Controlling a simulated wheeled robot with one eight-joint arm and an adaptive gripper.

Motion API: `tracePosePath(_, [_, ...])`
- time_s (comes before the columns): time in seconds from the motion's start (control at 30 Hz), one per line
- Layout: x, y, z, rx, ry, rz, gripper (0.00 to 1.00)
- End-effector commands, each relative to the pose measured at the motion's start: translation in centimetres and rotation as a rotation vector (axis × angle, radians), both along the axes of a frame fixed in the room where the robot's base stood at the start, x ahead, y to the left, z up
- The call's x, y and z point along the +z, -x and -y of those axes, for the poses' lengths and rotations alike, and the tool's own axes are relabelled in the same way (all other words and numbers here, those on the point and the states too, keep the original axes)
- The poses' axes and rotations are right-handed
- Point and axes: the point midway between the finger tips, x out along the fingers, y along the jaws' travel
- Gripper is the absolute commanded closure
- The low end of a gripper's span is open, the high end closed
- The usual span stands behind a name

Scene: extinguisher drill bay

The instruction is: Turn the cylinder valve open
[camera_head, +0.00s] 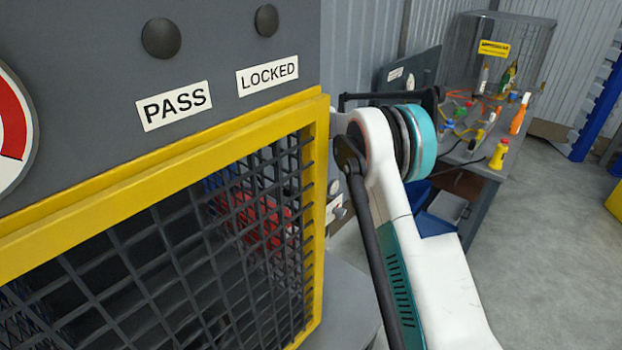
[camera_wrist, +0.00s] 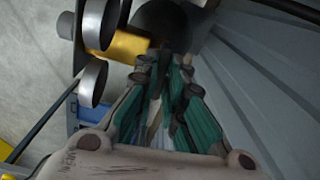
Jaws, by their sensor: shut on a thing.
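In the wrist view my gripper (camera_wrist: 165,62) has its two green-padded fingers drawn together at the tips. They are shut on a dark part of the cylinder valve, mostly hidden between the fingers. A brass-yellow valve body (camera_wrist: 130,46) lies just left of the fingertips, and a dark rounded part (camera_wrist: 172,22) is just beyond them. Two round metal-faced fittings (camera_wrist: 92,82) stand left of the brass part. In the head view my arm reaches behind the yellow-framed cage, and my gripper and the valve are hidden.
The yellow-framed mesh cage (camera_head: 165,160) fills the left, with a panel marked PASS (camera_head: 174,105) and LOCKED above it. Red things (camera_head: 255,220) show through the mesh. A cluttered bench (camera_head: 478,165) stands at the right. A ridged wall (camera_wrist: 260,70) runs close beside my gripper.

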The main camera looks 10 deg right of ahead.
Motion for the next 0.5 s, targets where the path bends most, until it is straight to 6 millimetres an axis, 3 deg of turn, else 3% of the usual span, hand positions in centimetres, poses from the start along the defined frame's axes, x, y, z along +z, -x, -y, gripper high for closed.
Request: tracePosePath(0.5, [0.16,-0.04,-0.03,0.454,-0.001,0.001,1.00])
